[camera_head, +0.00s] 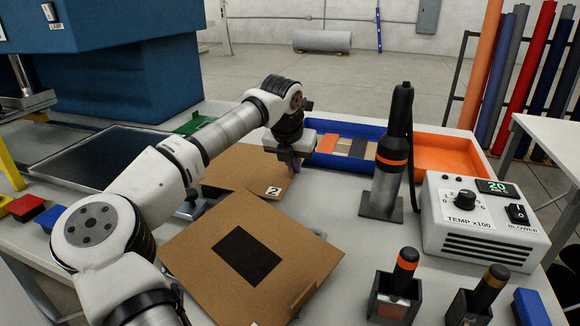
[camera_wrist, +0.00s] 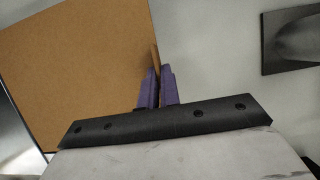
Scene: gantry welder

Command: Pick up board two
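Board two (camera_head: 240,166), a brown board with a white label "2" on its near right corner, lies on the table, partly behind my arm. My gripper (camera_head: 294,162) points down at its right edge. In the wrist view the brown board (camera_wrist: 80,65) fills the left side, with a thin upright brown strip at its edge. The purple fingers of my gripper (camera_wrist: 159,88) stand close together with this strip between them. They look shut on it. The board appears to rest flat, but any small gap beneath is hidden.
A nearer brown board (camera_head: 190,252) with a black square lies in front. A blue tray (camera_head: 340,128) and an orange tray (camera_head: 450,150) stand behind. A hot-air tool (camera_head: 392,160) in its stand and a control box (camera_head: 480,225) are on the right.

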